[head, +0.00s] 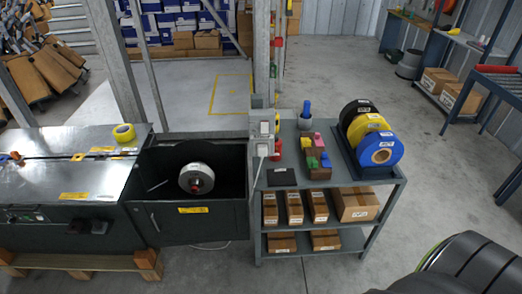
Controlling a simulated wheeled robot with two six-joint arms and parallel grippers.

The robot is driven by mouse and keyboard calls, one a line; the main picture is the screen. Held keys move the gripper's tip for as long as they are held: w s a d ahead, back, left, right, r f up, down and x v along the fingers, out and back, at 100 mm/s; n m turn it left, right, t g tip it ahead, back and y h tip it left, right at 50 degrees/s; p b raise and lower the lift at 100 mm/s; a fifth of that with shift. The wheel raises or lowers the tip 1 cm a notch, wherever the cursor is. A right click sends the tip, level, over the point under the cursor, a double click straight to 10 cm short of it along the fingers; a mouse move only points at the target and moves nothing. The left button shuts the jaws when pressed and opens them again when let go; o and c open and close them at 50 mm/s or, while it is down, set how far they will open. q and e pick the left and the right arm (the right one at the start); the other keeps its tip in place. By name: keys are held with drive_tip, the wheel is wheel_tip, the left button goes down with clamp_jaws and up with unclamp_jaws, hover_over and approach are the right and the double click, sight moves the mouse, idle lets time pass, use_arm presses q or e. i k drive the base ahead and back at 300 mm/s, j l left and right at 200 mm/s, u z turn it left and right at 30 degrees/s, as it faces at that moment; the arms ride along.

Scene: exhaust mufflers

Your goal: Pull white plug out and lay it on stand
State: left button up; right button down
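The white plug (262,150) sits at the lower grey socket box on the metal post, with a pale cable hanging down from it. It appears to be in the socket, but it is too small to tell how deep. The grey stand (345,178) is the shelved table just right of the post. Its top carries a dark flat pad (282,177) at the front left, close to the plug. Neither of my grippers is in view.
The stand top also holds coloured blocks (318,160), a blue-handled tool (306,112) and black, yellow and blue rolls (381,150). Cartons (357,205) fill the lower shelves. Left of the post is a dark open machine box (165,222).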

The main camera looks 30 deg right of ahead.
sight(262, 148)
drive_tip(key=i+j, duration=0.3)
drive_tip(key=i, duration=0.15)
drive_tip(key=i+j, duration=0.25)
drive_tip(key=i, duration=0.15)
drive_tip(key=i+j, duration=0.3)
drive_tip(key=i, duration=0.15)
drive_tip(key=z, duration=1.6)
drive_tip(key=j, duration=0.1)
